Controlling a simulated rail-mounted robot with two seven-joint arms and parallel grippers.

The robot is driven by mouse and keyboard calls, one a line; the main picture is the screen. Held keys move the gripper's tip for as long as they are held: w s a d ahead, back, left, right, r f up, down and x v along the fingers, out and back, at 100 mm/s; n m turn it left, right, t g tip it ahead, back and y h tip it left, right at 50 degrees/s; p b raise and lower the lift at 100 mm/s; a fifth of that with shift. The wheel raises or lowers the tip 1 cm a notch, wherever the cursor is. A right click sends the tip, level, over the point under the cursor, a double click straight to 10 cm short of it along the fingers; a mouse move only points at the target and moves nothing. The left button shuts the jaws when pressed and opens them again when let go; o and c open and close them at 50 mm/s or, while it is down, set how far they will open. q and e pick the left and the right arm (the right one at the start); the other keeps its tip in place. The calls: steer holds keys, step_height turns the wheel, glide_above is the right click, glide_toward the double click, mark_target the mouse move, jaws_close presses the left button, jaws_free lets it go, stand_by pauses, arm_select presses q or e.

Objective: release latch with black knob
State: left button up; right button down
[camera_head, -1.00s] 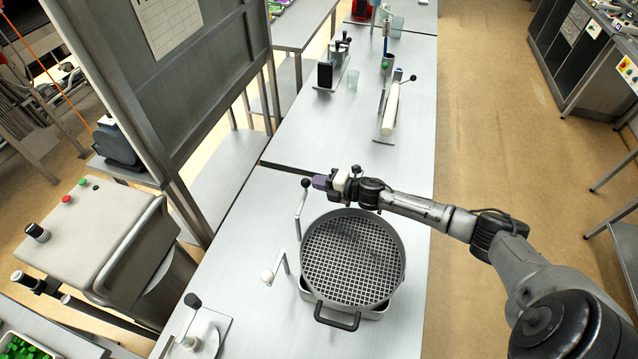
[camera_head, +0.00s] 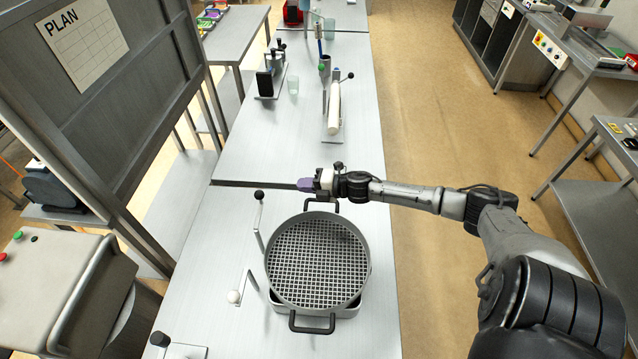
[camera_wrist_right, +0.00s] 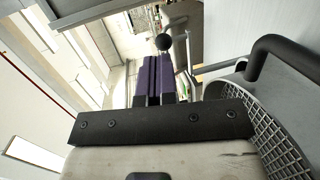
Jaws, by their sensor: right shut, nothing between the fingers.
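The latch with the black knob (camera_head: 259,195) stands at the left of the round sieve pan (camera_head: 318,262). Its grey rod rises upright from the bench, with the knob on top. My right gripper (camera_head: 304,184) is shut and empty, to the right of the knob and beyond the pan's rim. A clear gap lies between fingertips and knob. In the right wrist view the purple fingers (camera_wrist_right: 153,78) are together and point towards the black knob (camera_wrist_right: 163,42), which appears beyond their tips. My left gripper is out of view.
A second latch with a white knob (camera_head: 233,296) stands left of the pan. The pan has black handles (camera_head: 312,329) front and back. Farther back on the bench (camera_head: 240,150) are a white cylinder on a stand (camera_head: 334,108) and a clear glass (camera_head: 293,85).

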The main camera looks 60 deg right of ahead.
steer(key=s+d, duration=0.2)
steer(key=s, duration=0.1)
steer(key=shift+s+d+r, duration=0.15)
steer(key=shift+d+r, duration=0.1)
steer(key=shift+r, duration=0.1)
stand_by(0.7)
